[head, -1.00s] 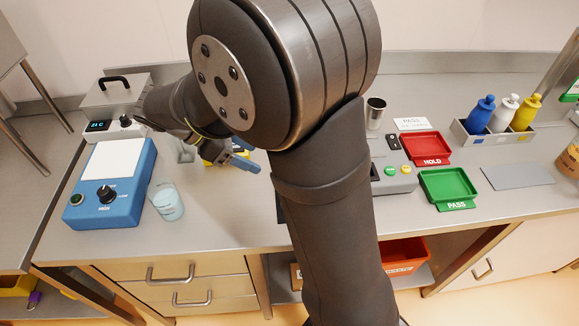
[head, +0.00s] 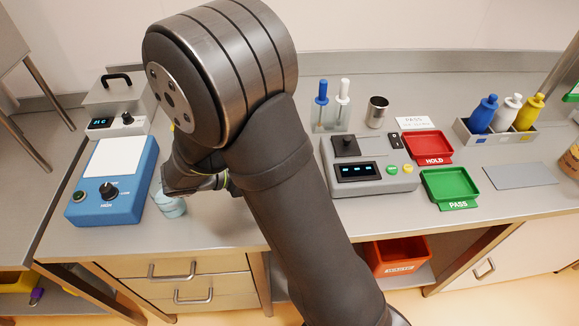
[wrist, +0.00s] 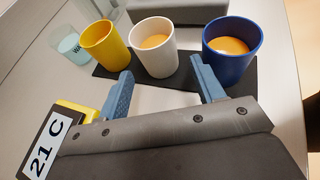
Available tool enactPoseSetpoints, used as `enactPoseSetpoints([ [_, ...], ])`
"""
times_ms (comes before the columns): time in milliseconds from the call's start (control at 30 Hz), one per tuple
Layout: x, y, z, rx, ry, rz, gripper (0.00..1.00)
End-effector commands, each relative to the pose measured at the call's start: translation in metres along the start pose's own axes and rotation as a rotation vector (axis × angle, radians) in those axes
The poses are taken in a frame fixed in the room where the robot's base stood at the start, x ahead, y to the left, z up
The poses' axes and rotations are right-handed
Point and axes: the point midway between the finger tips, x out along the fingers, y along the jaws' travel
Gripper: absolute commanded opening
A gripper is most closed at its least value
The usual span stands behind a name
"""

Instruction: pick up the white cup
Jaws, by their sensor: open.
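The white cup (wrist: 154,48) stands upright on a dark mat (wrist: 258,88) in the wrist view, with orange contents inside. A yellow cup (wrist: 103,46) stands to its left and a blue cup (wrist: 231,47) to its right, both also with orange contents. My gripper (wrist: 160,84) is open and empty, with its blue fingers apart. In the picture the white cup shows just beyond the fingertips, between them; the exact distance is hard to tell. In the head view my arm hides the cups and the fingers.
A glass beaker (head: 171,206) stands beside the blue scale (head: 112,186); it also shows in the wrist view (wrist: 71,47). A label reading 21 C (wrist: 44,147) is close at lower left. A control box (head: 367,165), red tray (head: 427,145) and green tray (head: 449,185) lie to the right.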

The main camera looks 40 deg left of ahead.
Motion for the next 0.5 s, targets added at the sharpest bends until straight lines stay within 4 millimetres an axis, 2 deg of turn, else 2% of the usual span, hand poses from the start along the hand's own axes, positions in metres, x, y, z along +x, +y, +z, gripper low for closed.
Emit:
enactPoseSetpoints([
  [100,0.013,0.0,0.0,-0.001,-0.001,-0.001,0.62],
  [267,0.023,0.0,-0.001,-0.001,0.001,-0.002,0.62],
  [500,0.057,0.003,-0.001,0.0,0.0,-0.004,0.62],
])
